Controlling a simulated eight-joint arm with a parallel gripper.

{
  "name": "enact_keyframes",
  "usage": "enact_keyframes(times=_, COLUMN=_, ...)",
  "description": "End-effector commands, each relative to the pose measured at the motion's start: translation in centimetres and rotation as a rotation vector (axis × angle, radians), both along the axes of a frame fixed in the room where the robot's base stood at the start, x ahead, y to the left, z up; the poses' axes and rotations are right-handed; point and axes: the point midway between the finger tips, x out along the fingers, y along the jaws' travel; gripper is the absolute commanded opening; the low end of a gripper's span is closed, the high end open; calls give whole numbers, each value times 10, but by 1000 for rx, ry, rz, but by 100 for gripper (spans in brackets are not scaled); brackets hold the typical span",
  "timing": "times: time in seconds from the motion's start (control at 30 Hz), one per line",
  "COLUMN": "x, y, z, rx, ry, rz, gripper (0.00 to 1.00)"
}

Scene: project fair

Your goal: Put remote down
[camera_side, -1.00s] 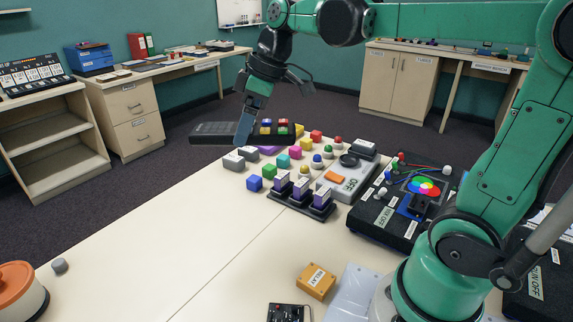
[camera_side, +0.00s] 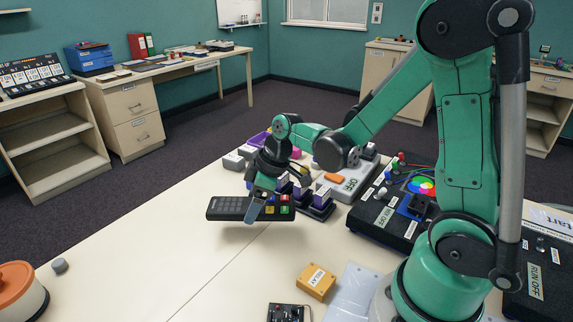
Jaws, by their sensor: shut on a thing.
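The remote (camera_side: 228,208) is long and dark with a grey keypad on its left part and several coloured buttons at its right end. My gripper (camera_side: 256,208) is shut on it, with a grey finger across its near side. The remote lies roughly level and appears slightly above the white table (camera_side: 185,255), with a faint shadow below it. The far finger is hidden behind the remote.
Behind the remote stand grey blocks (camera_side: 234,161), a purple tray (camera_side: 258,139) and purple-and-white units (camera_side: 322,195). A black board with a colour wheel (camera_side: 424,186) is at the right. An orange relay box (camera_side: 316,282) and orange-lidded pot (camera_side: 15,278) are nearer. The left-middle tabletop is clear.

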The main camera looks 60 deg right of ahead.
Motion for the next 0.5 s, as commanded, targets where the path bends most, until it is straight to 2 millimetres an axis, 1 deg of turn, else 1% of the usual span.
enact_keyframes(times=0.07, x=0, y=0, z=-5, rx=0, ry=0, rz=0, gripper=15)
enact_keyframes(times=0.3, x=0, y=0, z=-33, rx=0, ry=0, rz=0, gripper=15)
enact_keyframes(times=0.4, x=0, y=0, z=-39, rx=0, ry=0, rz=0, gripper=15)
enact_keyframes(times=0.5, x=-1, y=0, z=-41, rx=0, ry=0, rz=0, gripper=15)
